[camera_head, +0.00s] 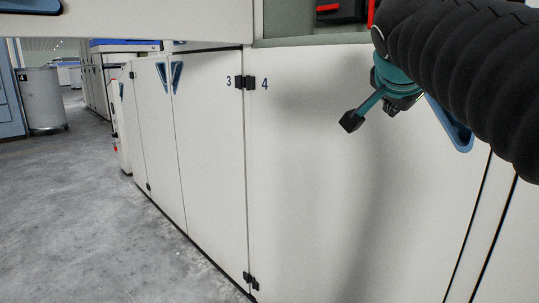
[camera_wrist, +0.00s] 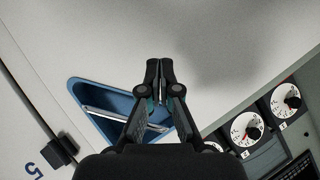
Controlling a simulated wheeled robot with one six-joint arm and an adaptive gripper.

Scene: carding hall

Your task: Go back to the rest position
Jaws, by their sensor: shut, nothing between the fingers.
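My gripper (camera_head: 352,120) is at the upper right of the head view, in front of a pale cabinet door marked 4 (camera_head: 320,190). It is empty. In the wrist view its two fingertips (camera_wrist: 160,72) are together, over the pale panel and beside a blue triangular recess (camera_wrist: 88,97). This recess lies left of and behind the fingers, and they partly cover it. In the head view a blue triangular recess (camera_head: 459,136) shows partly behind my black sleeved arm. I cannot tell whether the fingers touch the panel.
Gauges with white dials (camera_wrist: 246,128) sit at the lower right of the wrist view. A row of cabinet doors (camera_head: 210,140) runs back to the left. The grey floor (camera_head: 80,220) is open at left. A grey drum (camera_head: 42,98) stands far left.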

